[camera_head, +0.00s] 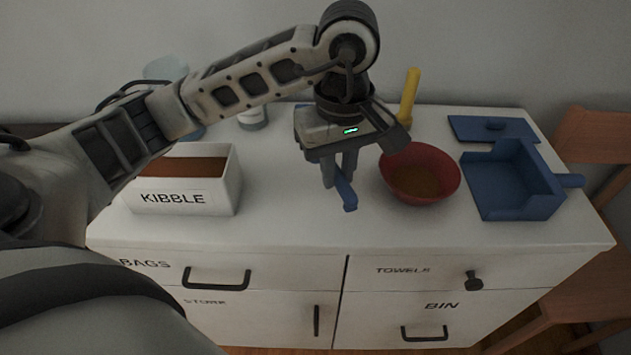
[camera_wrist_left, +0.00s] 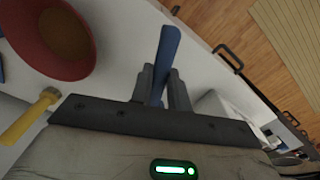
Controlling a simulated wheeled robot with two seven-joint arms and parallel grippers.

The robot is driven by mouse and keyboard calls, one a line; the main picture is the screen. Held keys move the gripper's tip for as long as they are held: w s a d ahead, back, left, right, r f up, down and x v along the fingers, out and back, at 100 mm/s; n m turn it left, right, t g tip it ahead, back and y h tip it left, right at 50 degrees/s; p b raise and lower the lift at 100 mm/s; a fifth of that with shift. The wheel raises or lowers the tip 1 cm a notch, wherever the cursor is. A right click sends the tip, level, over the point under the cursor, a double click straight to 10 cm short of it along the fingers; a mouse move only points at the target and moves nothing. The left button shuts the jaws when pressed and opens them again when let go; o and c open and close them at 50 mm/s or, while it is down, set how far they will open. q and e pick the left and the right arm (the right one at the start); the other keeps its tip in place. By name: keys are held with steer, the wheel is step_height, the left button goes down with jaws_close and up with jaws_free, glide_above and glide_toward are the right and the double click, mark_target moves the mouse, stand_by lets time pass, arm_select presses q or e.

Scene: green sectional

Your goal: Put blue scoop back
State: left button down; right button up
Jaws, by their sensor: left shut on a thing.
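My left gripper (camera_head: 340,172) points down over the middle of the white cabinet top and is shut on the blue scoop (camera_head: 347,193). The scoop's blue part sticks out below the fingers towards the front; its rest is hidden by the gripper. In the left wrist view the blue scoop (camera_wrist_left: 167,52) stands between the two grey fingers (camera_wrist_left: 162,88). The white KIBBLE box (camera_head: 186,197) with brown contents stands on the left of the cabinet top. The red bowl (camera_head: 419,172) with brown contents is just right of the gripper.
A blue tray-like box (camera_head: 509,182) and a flat blue lid (camera_head: 493,129) lie at the right. A yellow-handled thing (camera_head: 409,98) stands behind the bowl. A jar (camera_head: 252,117) is at the back. Between box and gripper the white top (camera_head: 278,205) is clear.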

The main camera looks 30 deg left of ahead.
arm_select(q)
glide_above(315, 201)
steer(key=f, duration=0.5)
steer(key=shift+s+d+f, duration=0.15)
steer(key=shift+d+f, duration=0.1)
steer(key=shift+d, duration=0.05)
steer(key=f, duration=0.2)
steer(key=f+p, duration=0.1)
steer(key=shift+a+f, duration=0.35)
steer(key=shift+f, duration=0.15)
steer(key=shift+f+b, duration=0.25)
steer(key=shift+b, duration=0.15)
steer(key=c, duration=1.3)
jaws_free()
steer(key=shift+r, duration=0.1)
steer(key=shift+c, duration=0.2)
